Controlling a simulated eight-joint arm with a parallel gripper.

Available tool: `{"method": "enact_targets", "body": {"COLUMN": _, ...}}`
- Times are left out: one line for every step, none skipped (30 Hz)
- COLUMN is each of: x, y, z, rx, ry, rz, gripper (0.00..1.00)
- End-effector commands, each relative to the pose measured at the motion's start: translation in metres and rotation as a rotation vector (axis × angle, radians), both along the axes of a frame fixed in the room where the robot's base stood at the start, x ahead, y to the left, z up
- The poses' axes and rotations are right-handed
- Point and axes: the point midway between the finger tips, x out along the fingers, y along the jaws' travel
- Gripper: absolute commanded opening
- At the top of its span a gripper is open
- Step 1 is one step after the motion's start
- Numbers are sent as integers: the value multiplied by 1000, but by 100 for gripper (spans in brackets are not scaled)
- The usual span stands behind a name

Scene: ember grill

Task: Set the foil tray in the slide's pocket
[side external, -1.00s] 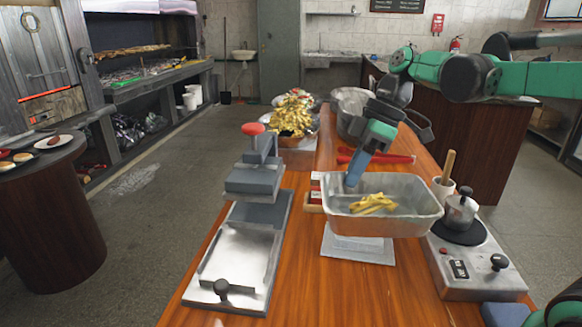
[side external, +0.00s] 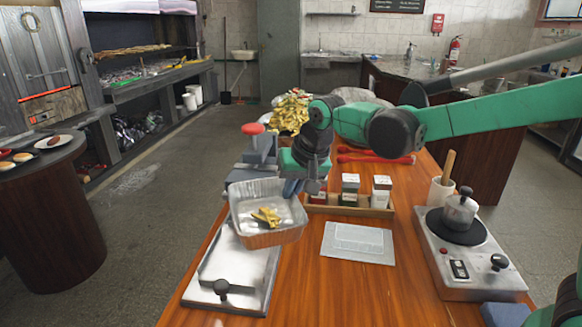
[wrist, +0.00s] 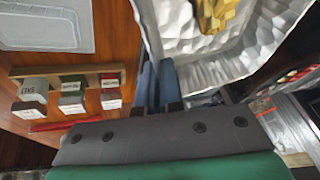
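The foil tray (side external: 272,236) is a silver open tray with some yellow fries (side external: 266,217) in it. My gripper (side external: 292,188) is shut on its back right rim and holds it tilted in the air. In the wrist view the two blue fingers (wrist: 158,85) pinch the wall of the foil tray (wrist: 215,62). The slide (side external: 205,286) is a flat metal plate with a dark handle at its front, at the left of the wooden table. The tray hangs over the slide's back part, so I cannot see the pocket there.
A press with a red knob (side external: 253,129) stands behind the slide. The table's front middle is clear.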

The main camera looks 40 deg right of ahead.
Motion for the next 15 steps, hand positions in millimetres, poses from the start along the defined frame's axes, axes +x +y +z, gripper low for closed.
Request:
{"method": "enact_targets", "body": {"x": 5, "y": 7, "z": -4, "rx": -1, "ry": 1, "rz": -58, "gripper": 0}}
{"method": "enact_targets", "body": {"x": 8, "y": 10, "z": -7, "rx": -1, "ry": 0, "rz": -98, "gripper": 0}}
{"method": "enact_targets", "body": {"x": 11, "y": 14, "z": -10, "rx": -1, "ry": 1, "rz": -148, "gripper": 0}}
{"method": "enact_targets", "body": {"x": 13, "y": 17, "z": -11, "rx": -1, "ry": 0, "rz": -182, "gripper": 0}}
{"method": "enact_targets", "body": {"x": 15, "y": 19, "z": -13, "rx": 0, "ry": 0, "rz": -215, "gripper": 0}}
{"method": "enact_targets", "body": {"x": 18, "y": 23, "z": -15, "rx": 1, "ry": 2, "rz": -255, "gripper": 0}}
{"method": "enact_targets", "body": {"x": 19, "y": 25, "z": -17, "rx": 0, "ry": 1, "rz": -280, "gripper": 0}}
{"method": "enact_targets", "body": {"x": 21, "y": 27, "z": -18, "rx": 1, "ry": 1, "rz": -304, "gripper": 0}}
{"method": "enact_targets", "body": {"x": 22, "y": 29, "z": -19, "rx": 1, "ry": 1, "rz": -332, "gripper": 0}}
{"method": "enact_targets", "body": {"x": 23, "y": 31, "z": -20, "rx": 2, "ry": 2, "rz": -350, "gripper": 0}}
{"method": "enact_targets", "body": {"x": 24, "y": 32, "z": -21, "rx": 2, "ry": 2, "rz": -366, "gripper": 0}}
{"method": "enact_targets", "body": {"x": 25, "y": 34, "z": -22, "rx": 2, "ry": 2, "rz": -383, "gripper": 0}}
{"method": "enact_targets", "body": {"x": 25, "y": 35, "z": -22, "rx": 2, "ry": 2, "rz": -393, "gripper": 0}}
{"method": "enact_targets", "body": {"x": 26, "y": 35, "z": -23, "rx": 3, "ry": 2, "rz": -401, "gripper": 0}}
{"method": "enact_targets", "body": {"x": 26, "y": 36, "z": -24, "rx": 4, "ry": 2, "rz": -409, "gripper": 0}}
